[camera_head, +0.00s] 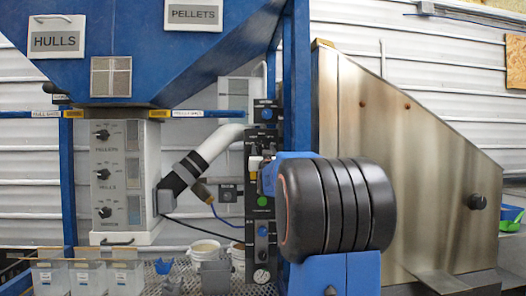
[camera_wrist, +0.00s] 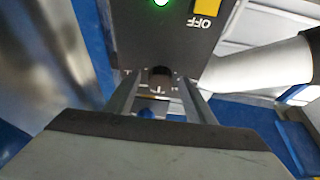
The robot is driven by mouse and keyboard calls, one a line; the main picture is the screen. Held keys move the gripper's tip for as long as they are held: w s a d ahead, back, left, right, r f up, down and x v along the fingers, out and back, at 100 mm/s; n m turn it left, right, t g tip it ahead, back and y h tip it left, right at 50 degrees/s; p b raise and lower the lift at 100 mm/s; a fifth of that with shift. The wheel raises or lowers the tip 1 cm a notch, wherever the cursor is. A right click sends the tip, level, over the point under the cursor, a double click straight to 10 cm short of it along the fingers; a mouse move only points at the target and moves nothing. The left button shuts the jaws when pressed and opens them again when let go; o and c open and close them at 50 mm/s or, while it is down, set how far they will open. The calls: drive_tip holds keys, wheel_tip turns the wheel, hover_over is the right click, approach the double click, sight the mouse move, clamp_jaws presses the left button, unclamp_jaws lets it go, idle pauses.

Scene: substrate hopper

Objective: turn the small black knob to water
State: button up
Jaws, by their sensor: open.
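In the wrist view, a small dark round knob (camera_wrist: 160,75) sits at the edge of a black panel (camera_wrist: 165,38), with small white marks beside it. My gripper (camera_wrist: 160,88) is open, with one finger on each side of the knob; whether either finger touches it I cannot tell. In the head view, the tall black control panel (camera_head: 262,225) stands behind my wrist, which covers part of it. I cannot clearly make out the knob there, nor read its pointer setting.
A grey box (camera_head: 122,185) with several black dials stands left, beside a white pipe (camera_head: 217,143). A blue hopper (camera_head: 145,65) hangs above. A steel chute (camera_head: 400,160) is right. Clear containers (camera_head: 88,278) and white tubs (camera_head: 205,248) stand below.

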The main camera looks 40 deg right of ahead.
drive_tip(key=c, duration=1.1)
drive_tip(key=shift+o, duration=0.2)
drive_tip(key=shift+m, duration=0.5)
drive_tip(key=m+g+h, duration=0.1)
drive_tip(key=m, duration=0.1)
drive_tip(key=m+g+h, duration=0.1)
drive_tip(key=m, duration=0.2)
drive_tip(key=shift+w, duration=0.15)
drive_tip(key=shift+a+r+m+g+h, duration=0.1)
drive_tip(key=shift+m+g+h, duration=0.15)
drive_tip(key=shift+m+g, duration=0.7)
drive_tip(key=shift+m+g+h, duration=0.25)
drive_tip(key=shift+m+g, duration=0.1)
drive_tip(key=shift+m, duration=1.2)
